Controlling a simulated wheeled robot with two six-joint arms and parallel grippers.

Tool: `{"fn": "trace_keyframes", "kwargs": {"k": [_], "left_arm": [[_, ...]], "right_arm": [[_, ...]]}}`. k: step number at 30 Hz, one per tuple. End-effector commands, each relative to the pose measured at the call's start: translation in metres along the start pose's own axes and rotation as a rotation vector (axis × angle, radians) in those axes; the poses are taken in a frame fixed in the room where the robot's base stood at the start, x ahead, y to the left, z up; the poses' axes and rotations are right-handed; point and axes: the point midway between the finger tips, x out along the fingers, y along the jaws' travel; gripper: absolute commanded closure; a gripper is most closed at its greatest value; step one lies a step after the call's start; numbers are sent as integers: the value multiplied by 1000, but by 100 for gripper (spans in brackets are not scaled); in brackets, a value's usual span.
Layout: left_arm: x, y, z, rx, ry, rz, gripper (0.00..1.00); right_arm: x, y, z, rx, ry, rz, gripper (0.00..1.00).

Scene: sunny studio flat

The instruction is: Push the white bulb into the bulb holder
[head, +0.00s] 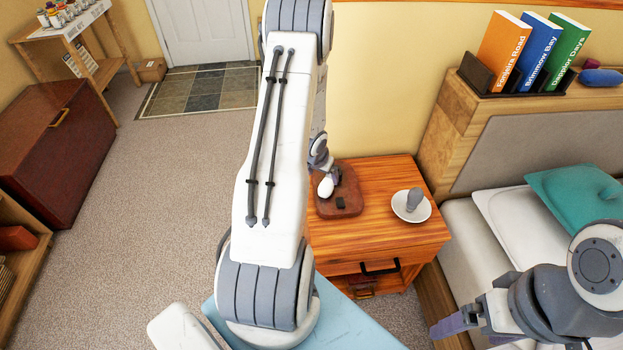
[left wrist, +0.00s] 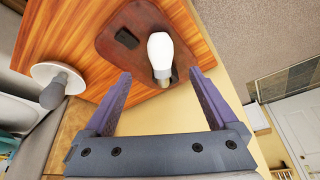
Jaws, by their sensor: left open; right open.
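The white bulb (head: 326,186) is over the brown wooden board of the bulb holder (head: 350,200) on the nightstand. In the left wrist view the bulb (left wrist: 160,50) has its metal base toward my gripper; part of a dark socket shows beside that base. I cannot tell whether the base is inside the socket. My left gripper (left wrist: 160,74) is open, its purple fingertips on either side of the bulb's base with gaps. In the head view my arm mostly hides it. My right gripper (head: 458,322) is open and empty at the lower right, away from the nightstand.
A white saucer (head: 424,210) with a grey bulb (head: 413,199) stands on the nightstand (head: 385,236), right of the board. A small black block (left wrist: 127,38) sits on the board. The bed (head: 470,235) is to the right, the yellow wall behind. The nightstand's front right is clear.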

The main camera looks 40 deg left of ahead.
Motion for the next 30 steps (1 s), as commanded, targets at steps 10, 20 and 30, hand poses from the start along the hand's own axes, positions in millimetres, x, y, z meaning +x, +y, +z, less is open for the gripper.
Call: {"fn": "trace_keyframes", "kwargs": {"k": [10, 20, 30], "left_arm": [[47, -2, 1, -4, 0, -1, 7], [87, 6, 4, 1, -2, 1, 7], [100, 5, 3, 0, 0, 0, 7]], "right_arm": [[8, 1, 1, 0, 0, 0, 7], [8, 1, 1, 0, 0, 0, 7], [8, 1, 0, 0, 0, 0, 7]]}}
